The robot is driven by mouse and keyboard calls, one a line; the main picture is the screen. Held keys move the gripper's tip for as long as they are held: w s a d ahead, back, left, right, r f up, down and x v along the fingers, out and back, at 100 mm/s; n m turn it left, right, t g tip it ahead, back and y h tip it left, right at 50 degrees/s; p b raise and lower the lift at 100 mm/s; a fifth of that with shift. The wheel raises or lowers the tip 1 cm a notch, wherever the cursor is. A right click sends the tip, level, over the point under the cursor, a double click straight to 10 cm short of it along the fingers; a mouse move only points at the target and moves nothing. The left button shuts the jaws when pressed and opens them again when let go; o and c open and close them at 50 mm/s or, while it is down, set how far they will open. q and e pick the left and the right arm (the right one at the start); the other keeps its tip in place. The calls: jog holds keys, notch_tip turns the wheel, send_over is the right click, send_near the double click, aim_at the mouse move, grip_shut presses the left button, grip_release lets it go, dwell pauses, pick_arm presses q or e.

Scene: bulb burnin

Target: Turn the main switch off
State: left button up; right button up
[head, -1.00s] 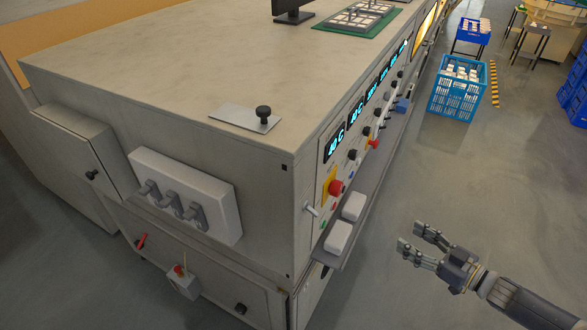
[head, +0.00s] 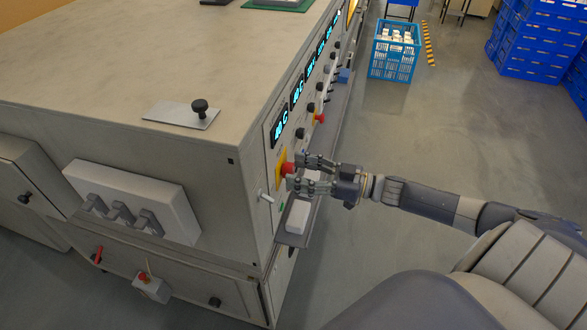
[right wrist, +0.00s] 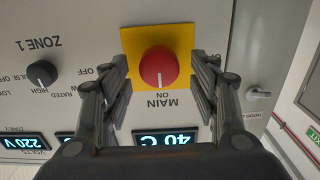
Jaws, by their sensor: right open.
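The main switch is a red round knob (head: 287,169) on a yellow plate, on the panel face of the large grey cabinet. In the right wrist view the knob (right wrist: 158,67) sits beside the upside-down words MAIN and ON; its OFF mark is not readable. My right gripper (head: 298,172) is open at the panel, its fingers on either side of the knob. In the wrist view a gap shows between the knob and each finger, so I see no grip on it. My left gripper is not in view.
A ledge with a white block (head: 298,216) runs below the panel. A small lever (head: 265,196) sticks out near the cabinet corner. A black ZONE 1 knob (right wrist: 41,74) and lit displays (right wrist: 167,138) are close by. The floor to the right is clear up to a blue crate (head: 394,50).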

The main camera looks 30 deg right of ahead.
jog(key=shift+x, duration=1)
jog(key=c, duration=1.1)
jog(key=shift+o, duration=0.2)
